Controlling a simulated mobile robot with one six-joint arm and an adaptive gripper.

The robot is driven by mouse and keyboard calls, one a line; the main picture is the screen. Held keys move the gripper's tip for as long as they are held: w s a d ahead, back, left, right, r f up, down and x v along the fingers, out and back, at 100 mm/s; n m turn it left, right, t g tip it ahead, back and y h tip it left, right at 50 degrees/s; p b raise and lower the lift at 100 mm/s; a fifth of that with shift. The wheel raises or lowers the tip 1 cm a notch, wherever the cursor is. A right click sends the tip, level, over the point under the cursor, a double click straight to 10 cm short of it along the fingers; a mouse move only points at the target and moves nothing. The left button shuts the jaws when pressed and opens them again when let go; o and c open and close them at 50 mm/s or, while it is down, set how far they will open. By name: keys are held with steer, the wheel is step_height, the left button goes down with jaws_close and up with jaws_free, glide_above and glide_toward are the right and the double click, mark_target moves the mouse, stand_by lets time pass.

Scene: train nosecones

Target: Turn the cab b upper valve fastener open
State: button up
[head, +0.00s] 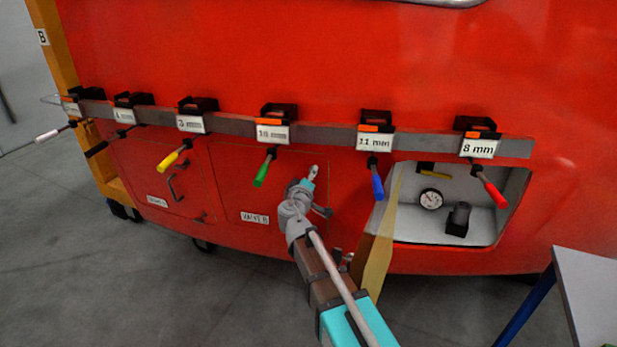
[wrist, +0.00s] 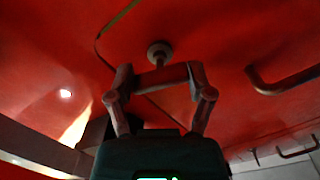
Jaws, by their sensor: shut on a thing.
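The valve B panel (head: 245,190) is a red hatch in the red train front, with a "VALVE B" label low on it. My gripper (head: 308,182) is at the panel's upper right part. In the wrist view, my gripper (wrist: 161,80) has one finger on each end of a short brownish crossbar. Just beyond the bar is a round grey fastener base (wrist: 160,51) on the red surface. The bar looks like part of the upper fastener (head: 314,169), and the fingers are shut on it. In the head view, the fastener is small and partly hidden by my gripper, so its turn angle cannot be told.
A grey rail (head: 335,138) above carries tools with coloured handles; the green (head: 262,170) and blue (head: 377,182) ones hang near my gripper. A yellowish open door (head: 377,245) stands right of my arm, beside an open compartment (head: 450,185) with a gauge. A dark handle (wrist: 275,88) is nearby.

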steer(key=n, duration=0.6)
stand_by(0.3)
steer(key=shift+n, duration=0.3)
steer(key=o, duration=1.1)
steer(key=s, duration=0.4)
steer(key=s+a, duration=0.1)
steer(key=s, duration=0.2)
steer(key=s+a, duration=0.1)
steer(key=s, duration=0.3)
steer(key=shift+s, duration=0.35)
